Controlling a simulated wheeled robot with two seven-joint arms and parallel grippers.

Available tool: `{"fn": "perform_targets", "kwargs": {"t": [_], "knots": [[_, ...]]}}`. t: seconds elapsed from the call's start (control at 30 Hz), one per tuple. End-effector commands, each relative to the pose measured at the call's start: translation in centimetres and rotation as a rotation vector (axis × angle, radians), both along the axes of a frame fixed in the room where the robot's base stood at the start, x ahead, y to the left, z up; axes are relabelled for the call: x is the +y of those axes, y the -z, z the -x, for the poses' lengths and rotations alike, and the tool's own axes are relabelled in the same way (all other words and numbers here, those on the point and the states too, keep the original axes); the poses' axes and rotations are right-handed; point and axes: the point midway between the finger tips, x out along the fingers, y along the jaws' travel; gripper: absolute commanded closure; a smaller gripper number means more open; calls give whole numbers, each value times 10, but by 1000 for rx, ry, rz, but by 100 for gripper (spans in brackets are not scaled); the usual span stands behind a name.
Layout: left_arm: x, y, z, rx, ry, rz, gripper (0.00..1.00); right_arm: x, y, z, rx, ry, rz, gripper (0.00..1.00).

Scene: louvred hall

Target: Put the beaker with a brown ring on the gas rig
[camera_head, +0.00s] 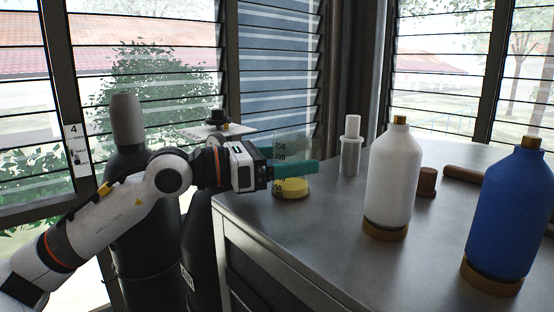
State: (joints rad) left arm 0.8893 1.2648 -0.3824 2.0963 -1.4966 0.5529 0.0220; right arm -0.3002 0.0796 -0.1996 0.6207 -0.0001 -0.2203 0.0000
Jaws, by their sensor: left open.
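A clear beaker (282,146) with dark volume marks stands upright on the grey worktop near its left end, with yellow at its bottom (291,189). No brown ring can be made out on it; my gripper covers its middle. My left gripper (308,168) has teal fingers and is open at the beaker. I cannot tell whether the fingers are around it or in front of it. Behind my arm, a white plate with a black fitting (217,123) may be part of the gas rig, beside a tall dark cylinder (128,185). My right gripper is out of view.
On the grey worktop (310,240) stand a white bottle (393,175), a blue bottle (512,210), a small white cylinder (350,150) and a brown stopper (427,182). A brown rod (463,174) lies behind. The front left of the worktop is clear.

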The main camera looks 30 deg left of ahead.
Motion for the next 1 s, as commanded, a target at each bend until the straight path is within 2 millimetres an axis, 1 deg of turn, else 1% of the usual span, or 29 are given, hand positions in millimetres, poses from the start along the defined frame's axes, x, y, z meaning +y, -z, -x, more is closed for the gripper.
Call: {"fn": "perform_targets", "kwargs": {"t": [0.03,0.07,0.13,0.27,0.3,0.4,0.7,0.83,1.0], "knots": [[0,-4,0,0,0,0,23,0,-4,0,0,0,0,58],[2,-2,1,1,-1,-1,23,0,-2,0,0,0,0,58],[8,3,6,2,-4,-1,23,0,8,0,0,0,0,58],[22,6,23,2,-6,-4,23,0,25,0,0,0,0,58],[27,8,28,2,-7,-3,23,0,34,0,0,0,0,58],[39,8,41,1,-8,-2,23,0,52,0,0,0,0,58],[64,5,71,-2,-3,-1,23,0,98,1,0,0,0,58],[73,3,80,-2,-3,1,23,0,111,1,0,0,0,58],[79,-1,88,-2,-1,-1,23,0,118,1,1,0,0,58]]}}
